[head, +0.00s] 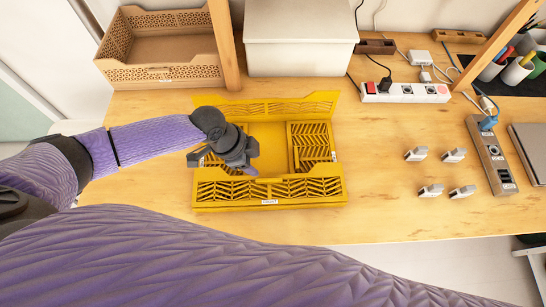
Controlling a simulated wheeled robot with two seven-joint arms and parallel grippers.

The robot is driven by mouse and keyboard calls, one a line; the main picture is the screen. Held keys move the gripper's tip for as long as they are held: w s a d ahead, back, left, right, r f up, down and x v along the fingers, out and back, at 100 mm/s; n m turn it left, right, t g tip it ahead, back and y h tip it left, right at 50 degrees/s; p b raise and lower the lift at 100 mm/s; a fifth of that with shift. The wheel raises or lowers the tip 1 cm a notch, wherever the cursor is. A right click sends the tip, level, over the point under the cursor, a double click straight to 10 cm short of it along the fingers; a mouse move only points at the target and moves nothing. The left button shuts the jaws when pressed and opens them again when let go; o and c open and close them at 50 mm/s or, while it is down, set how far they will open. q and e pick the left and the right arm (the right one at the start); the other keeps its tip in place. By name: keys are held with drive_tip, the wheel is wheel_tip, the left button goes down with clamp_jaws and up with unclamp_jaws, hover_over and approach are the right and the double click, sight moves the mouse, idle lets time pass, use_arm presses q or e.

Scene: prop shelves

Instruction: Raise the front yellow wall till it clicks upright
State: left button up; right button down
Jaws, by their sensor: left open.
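A yellow collapsible crate (263,207) with slotted walls sits on the wooden table. Its front yellow wall (310,188) runs along the near side, with a small white label below; I cannot tell its exact tilt. My right gripper is out of view.
A tan perforated crate (165,76) and a white box (300,40) stand at the back, beside a wooden post (224,45). A power strip (405,93), several small grey clips (453,155) and another socket strip (490,155) lie right. The table between is clear.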

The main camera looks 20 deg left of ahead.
use_arm(q)
drive_tip(key=b, duration=0.2)
hover_over(269, 179)
drive_tip(key=s+a, duration=0.1)
drive_tip(key=a, duration=0.1)
wheel_tip(269, 179, down, 4)
drive_tip(key=shift+a+f, duration=0.1)
drive_tip(key=shift+a, duration=0.05)
drive_tip(key=b+x, duration=0.1)
drive_tip(key=x, duration=0.3)
drive_tip(key=shift+w+f, duration=0.15)
drive_tip(key=shift+d+f, duration=0.25)
drive_tip(key=shift+f, duration=0.05)
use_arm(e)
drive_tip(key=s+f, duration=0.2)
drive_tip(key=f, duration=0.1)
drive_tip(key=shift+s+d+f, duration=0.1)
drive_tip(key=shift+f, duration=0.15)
use_arm(q)
clamp_jaws()
